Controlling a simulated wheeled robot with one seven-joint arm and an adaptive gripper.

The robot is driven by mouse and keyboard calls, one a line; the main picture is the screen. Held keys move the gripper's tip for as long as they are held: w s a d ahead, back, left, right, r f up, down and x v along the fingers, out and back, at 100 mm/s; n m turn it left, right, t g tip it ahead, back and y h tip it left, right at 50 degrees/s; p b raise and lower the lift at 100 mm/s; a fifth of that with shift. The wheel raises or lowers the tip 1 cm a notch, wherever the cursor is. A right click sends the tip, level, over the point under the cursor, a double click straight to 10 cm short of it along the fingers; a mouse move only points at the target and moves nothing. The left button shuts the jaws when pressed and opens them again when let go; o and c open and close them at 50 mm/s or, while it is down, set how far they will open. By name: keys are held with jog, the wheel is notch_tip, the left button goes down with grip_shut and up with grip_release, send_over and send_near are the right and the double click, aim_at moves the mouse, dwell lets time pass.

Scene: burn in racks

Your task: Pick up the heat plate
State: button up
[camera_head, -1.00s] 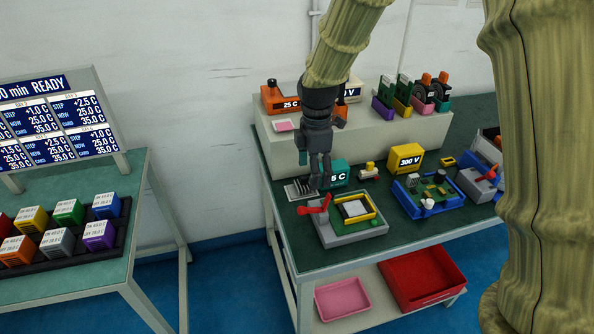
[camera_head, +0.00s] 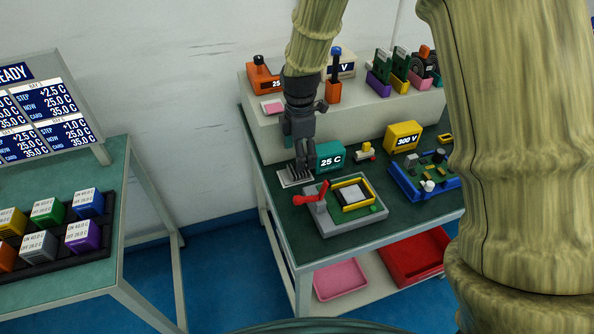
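My gripper (camera_head: 303,169) points down at the left end of the green bench. Its dark fingers are close together, and their tips are just above or at a small light-grey finned plate (camera_head: 291,180). I cannot tell whether they touch it or hold anything. A teal block (camera_head: 331,156) reading "25 C" stands just right of the fingers. An orange unit (camera_head: 261,80) with a black knob, its label partly hidden by my arm, sits on the raised shelf behind. None of these is labelled as the heat plate, so I cannot tell which it is.
A grey fixture (camera_head: 345,222) with a red lever and yellow frame stands in front of the gripper. A yellow "300 V" block (camera_head: 403,136) and a blue tray (camera_head: 402,188) with a circuit board lie right. The raised white shelf (camera_head: 365,121) bounds the back.

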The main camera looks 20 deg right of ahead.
jog(key=shift+f, duration=2.55)
jog(key=shift+c, duration=0.2)
jog(key=c, duration=1.1)
jog(key=shift+c, duration=0.2)
jog(key=shift+r, duration=0.1)
notch_tip(320, 180, up, 10)
jog(key=shift+f, duration=0.1)
